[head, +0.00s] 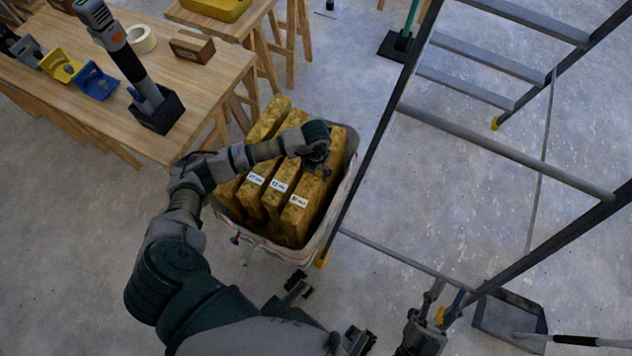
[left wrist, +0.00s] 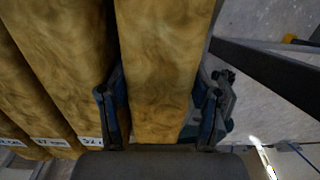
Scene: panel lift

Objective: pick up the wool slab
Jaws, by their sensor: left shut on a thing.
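The wool slabs are mottled yellow-brown blocks standing side by side in a pale container (head: 333,213), several with white labels on their near ends. My left gripper (head: 316,160) reaches in from above at the far end of the rightmost wool slab (head: 312,208). In the left wrist view this slab (left wrist: 163,65) lies between the two blue-lined fingers (left wrist: 160,112), and they are shut on it. It still stands among the others in the container. My right gripper (head: 444,300) is low in the head view, empty, with its fingers apart.
A dark metal frame with rungs (head: 505,152) stands close to the container's right. A wooden table (head: 90,75) with tools is at upper left. A dustpan (head: 508,318) lies at lower right. Grey floor (head: 90,260) is clear at lower left.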

